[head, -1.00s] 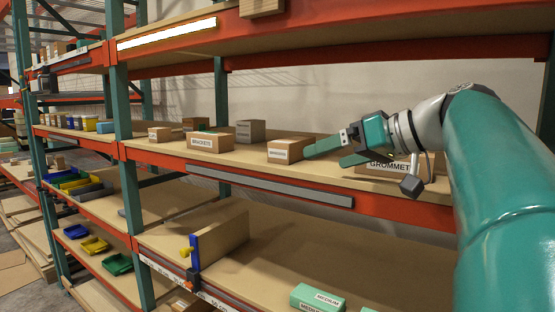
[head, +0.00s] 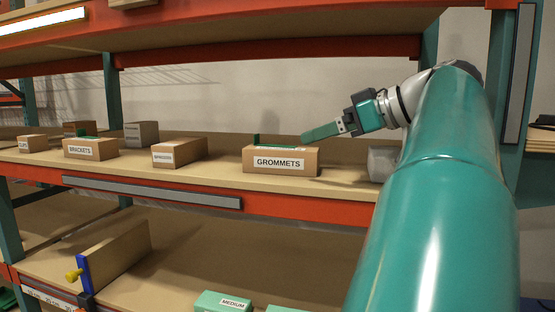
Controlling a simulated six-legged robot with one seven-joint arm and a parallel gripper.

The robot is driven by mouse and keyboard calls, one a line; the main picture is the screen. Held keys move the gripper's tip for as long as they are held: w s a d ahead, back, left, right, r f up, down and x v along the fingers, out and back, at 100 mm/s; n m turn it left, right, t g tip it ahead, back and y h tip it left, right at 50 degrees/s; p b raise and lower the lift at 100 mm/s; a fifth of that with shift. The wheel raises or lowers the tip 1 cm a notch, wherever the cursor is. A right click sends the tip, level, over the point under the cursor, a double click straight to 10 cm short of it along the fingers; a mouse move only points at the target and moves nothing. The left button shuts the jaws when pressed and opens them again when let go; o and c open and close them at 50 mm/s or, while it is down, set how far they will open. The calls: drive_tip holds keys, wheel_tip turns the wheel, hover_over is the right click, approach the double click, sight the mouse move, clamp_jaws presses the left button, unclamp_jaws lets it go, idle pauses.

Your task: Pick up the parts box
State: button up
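Several cardboard parts boxes stand in a row on the middle shelf in the head view. The box labelled GROMMETS (head: 281,160) is nearest my gripper (head: 318,133). Left of it are a smaller box with a small label (head: 180,152) and the box labelled BRACKETS (head: 91,149). My gripper is above and to the right of the GROMMETS box. One green finger shows clearly, pointing left near the box's top right edge; the other finger is hidden or overlapped. I see nothing held. Whether the finger touches the box is unclear.
A grey box (head: 382,163) stands right of the GROMMETS box, partly behind my arm. Another grey box (head: 141,134) stands further back left. The orange upper shelf beam (head: 250,52) runs above my gripper. The lower shelf holds a brown board (head: 118,258) and green boxes (head: 222,302).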

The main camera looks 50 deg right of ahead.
sight(290, 147)
drive_tip(key=x, duration=0.3)
drive_tip(key=shift+d+f, duration=0.1)
drive_tip(key=shift+d, duration=0.05)
drive_tip(key=shift+w+a, duration=0.2)
drive_tip(key=shift+a+x, duration=0.1)
drive_tip(key=shift+x, duration=1.25)
drive_tip(key=shift+a+x, duration=0.15)
drive_tip(key=shift+x, duration=1.25)
drive_tip(key=shift+f, duration=0.1)
drive_tip(key=c, duration=1.3)
